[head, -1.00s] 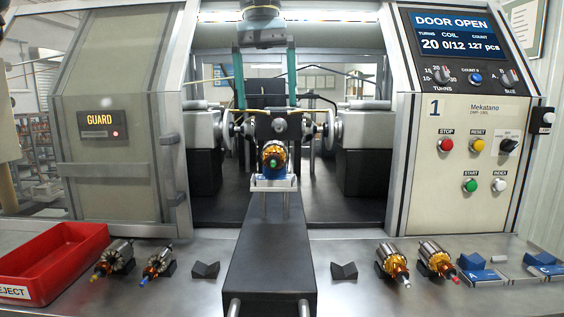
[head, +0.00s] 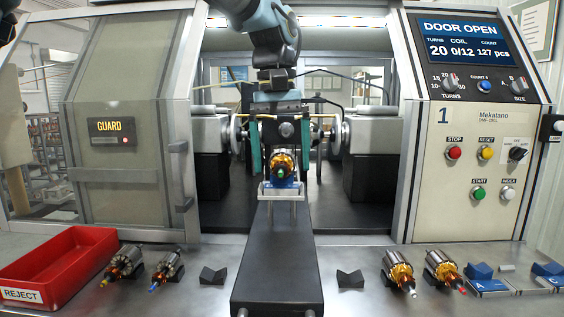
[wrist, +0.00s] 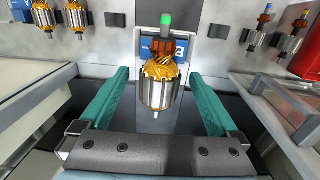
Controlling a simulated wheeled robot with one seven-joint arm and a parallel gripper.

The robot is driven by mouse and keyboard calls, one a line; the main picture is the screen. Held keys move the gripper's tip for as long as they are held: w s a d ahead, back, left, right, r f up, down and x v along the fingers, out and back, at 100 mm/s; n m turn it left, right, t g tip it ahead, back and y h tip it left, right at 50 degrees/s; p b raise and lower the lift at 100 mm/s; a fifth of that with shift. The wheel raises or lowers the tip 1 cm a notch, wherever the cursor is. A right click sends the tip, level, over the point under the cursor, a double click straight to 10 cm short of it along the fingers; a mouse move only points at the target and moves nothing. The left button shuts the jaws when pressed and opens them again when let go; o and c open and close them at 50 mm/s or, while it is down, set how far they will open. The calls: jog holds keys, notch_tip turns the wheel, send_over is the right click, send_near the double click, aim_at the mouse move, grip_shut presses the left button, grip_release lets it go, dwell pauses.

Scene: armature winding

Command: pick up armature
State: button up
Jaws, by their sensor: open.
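The armature (head: 283,164), with orange copper windings and a green tip, sits in a blue and white holder (head: 283,188) at the end of the dark central slide. In the wrist view the armature (wrist: 159,85) shows its silver core and shaft, with the green tip pointing away. My gripper (head: 281,165) is open, with one teal finger on each side of the armature. In the wrist view the open gripper (wrist: 157,80) has clear gaps between both fingers and the armature. The lower part of the armature is hidden by its holder.
Winding discs flank the armature inside the open machine. On the front bench are a red reject tray (head: 60,268), several other armatures, including one with a white tip (head: 398,270), and black V-blocks (head: 350,278). The control panel (head: 475,150) stands at right.

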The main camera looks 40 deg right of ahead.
grip_shut()
dwell(0.7)
